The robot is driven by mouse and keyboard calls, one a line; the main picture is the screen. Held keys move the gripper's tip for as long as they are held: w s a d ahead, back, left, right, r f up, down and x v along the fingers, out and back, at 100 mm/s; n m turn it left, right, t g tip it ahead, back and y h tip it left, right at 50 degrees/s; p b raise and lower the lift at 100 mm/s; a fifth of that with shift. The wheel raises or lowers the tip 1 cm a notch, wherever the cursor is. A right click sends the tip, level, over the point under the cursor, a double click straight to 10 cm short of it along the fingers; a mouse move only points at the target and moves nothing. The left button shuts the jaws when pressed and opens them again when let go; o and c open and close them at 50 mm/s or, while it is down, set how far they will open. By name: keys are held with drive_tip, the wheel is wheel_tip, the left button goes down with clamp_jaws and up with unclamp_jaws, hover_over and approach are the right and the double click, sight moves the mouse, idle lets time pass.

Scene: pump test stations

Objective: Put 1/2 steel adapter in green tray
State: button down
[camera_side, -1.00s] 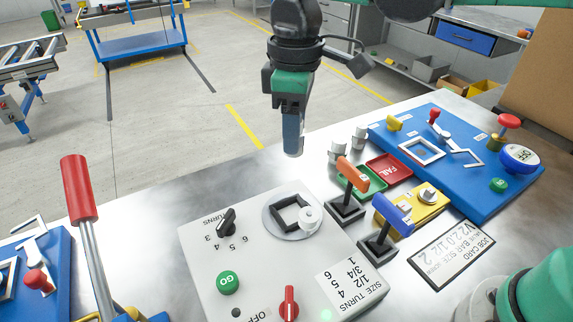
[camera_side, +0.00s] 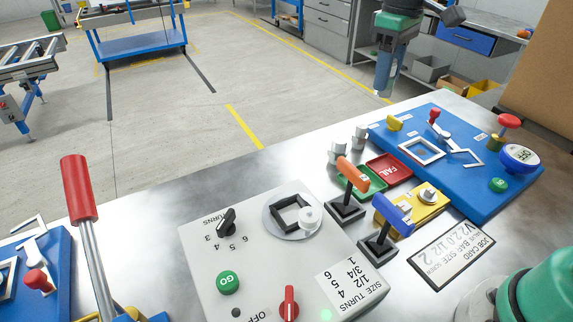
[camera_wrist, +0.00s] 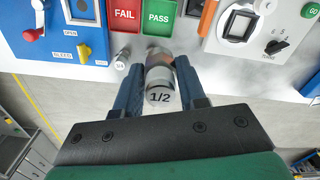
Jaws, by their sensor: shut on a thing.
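My gripper (camera_wrist: 161,88) is shut on the 1/2 steel adapter (camera_wrist: 160,97), a grey metal cylinder with "1/2" on its end, between the blue fingers. In the side view my gripper (camera_side: 383,88) hangs in the air beyond the bench's far edge, behind the blue station panel. The adapter is hard to make out there. The green tray (camera_wrist: 159,12), marked PASS, lies ahead at the top of the wrist view. In the side view the green tray (camera_side: 378,184) sits on the bench, partly behind an orange-handled lever.
The red FAIL tray (camera_side: 390,168) adjoins the green tray. Grey metal cylinders (camera_side: 360,138) stand on the bench just behind the trays. Orange (camera_side: 352,174) and blue (camera_side: 392,210) levers rise in front. A blue panel (camera_side: 465,190) with valves is at right.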

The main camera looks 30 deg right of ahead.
wheel_tip(320, 180, down, 20)
drive_tip(key=shift+d+r, duration=0.15)
idle(0.3)
drive_tip(key=c, duration=0.5)
unclamp_jaws()
wheel_tip(320, 180, up, 12)
drive_tip(key=s+a+m+t, duration=0.1)
drive_tip(key=s+m+t, duration=0.2)
drive_tip(key=s+t, duration=0.4)
drive_tip(key=shift+a+m, duration=0.3)
drive_tip(key=shift+r, duration=0.1)
